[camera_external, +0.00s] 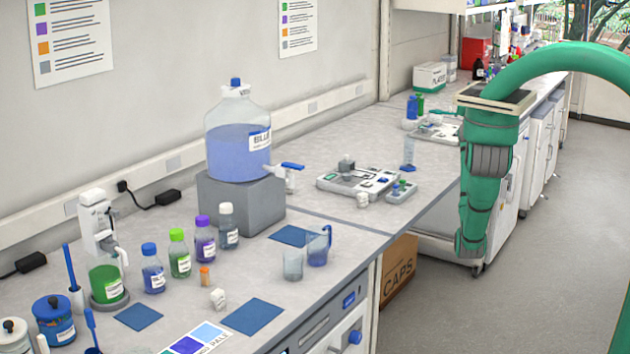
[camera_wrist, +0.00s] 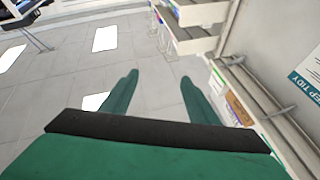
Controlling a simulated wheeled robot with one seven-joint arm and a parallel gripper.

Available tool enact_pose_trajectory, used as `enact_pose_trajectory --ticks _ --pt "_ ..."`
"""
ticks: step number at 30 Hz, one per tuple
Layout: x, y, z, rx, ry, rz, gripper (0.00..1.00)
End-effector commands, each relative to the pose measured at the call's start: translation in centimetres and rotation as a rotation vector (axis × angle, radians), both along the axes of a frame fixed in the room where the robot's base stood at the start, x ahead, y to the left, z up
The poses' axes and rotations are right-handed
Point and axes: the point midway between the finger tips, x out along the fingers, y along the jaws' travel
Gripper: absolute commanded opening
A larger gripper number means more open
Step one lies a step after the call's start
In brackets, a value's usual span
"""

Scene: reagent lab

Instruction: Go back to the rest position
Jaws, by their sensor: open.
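My green arm arches in from the right edge in the external view, and its end hangs down in front of the far bench run. My gripper (camera_wrist: 158,88) shows in the wrist view as two green fingers set wide apart with nothing between them. It is open and empty. In the external view the fingers cannot be made out clearly.
The long grey bench carries a big blue-liquid carboy (camera_external: 238,135) on a grey block, several capped bottles, two beakers (camera_external: 319,246) and a balance-like device (camera_external: 358,183). A cardboard box (camera_external: 399,268) stands under the bench. The floor (camera_external: 480,310) at the right is clear.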

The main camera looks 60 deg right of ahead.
Motion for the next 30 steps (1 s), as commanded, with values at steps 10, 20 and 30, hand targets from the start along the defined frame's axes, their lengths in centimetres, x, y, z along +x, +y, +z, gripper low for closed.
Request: enact_pose_trajectory --ticks 10,20,30 --pt "0.9 3.7 -9.6 0.023 0.132 0.021 0.54" --pt "0.7 10.6 -23.4 0.106 0.371 0.071 0.54" --pt "-2.7 19.3 -33.8 0.142 0.63 0.121 0.54"
